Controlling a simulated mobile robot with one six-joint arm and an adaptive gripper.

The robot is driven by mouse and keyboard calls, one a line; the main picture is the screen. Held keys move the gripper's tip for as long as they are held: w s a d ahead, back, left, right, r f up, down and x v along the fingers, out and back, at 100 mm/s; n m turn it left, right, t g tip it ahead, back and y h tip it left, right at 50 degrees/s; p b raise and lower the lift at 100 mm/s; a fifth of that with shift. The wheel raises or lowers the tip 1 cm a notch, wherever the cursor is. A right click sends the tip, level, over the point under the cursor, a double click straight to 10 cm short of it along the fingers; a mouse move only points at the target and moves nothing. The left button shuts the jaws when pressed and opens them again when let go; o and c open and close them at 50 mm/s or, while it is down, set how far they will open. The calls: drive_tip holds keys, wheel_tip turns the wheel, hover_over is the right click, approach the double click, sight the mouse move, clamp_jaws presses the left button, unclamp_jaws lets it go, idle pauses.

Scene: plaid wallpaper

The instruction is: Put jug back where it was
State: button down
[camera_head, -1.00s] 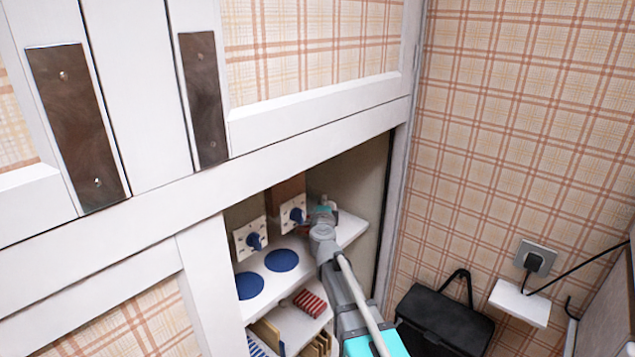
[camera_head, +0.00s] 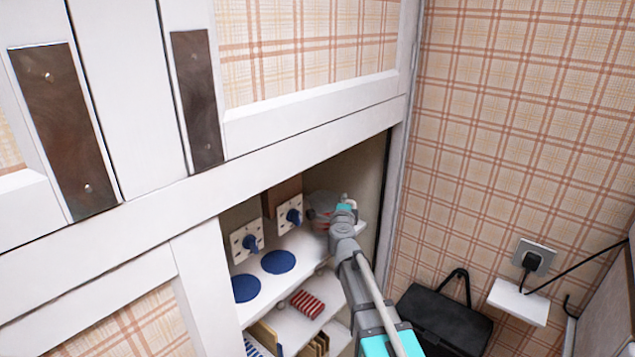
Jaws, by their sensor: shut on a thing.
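A greyish, rounded jug (camera_head: 321,206) shows inside the cupboard, at the back right of the upper shelf. My gripper (camera_head: 340,213) reaches into the cupboard from the lower right and is shut on the jug at its right side. My wrist hides part of the jug's lower right. I cannot tell whether its base touches the shelf (camera_head: 303,245).
A lower shelf holds a red striped item (camera_head: 307,304). The cupboard's right frame (camera_head: 396,170) is close to my arm.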

sight(324, 194)
drive_tip(key=shift+w+a, duration=0.1)
drive_tip(key=shift+a, duration=0.05)
idle(0.3)
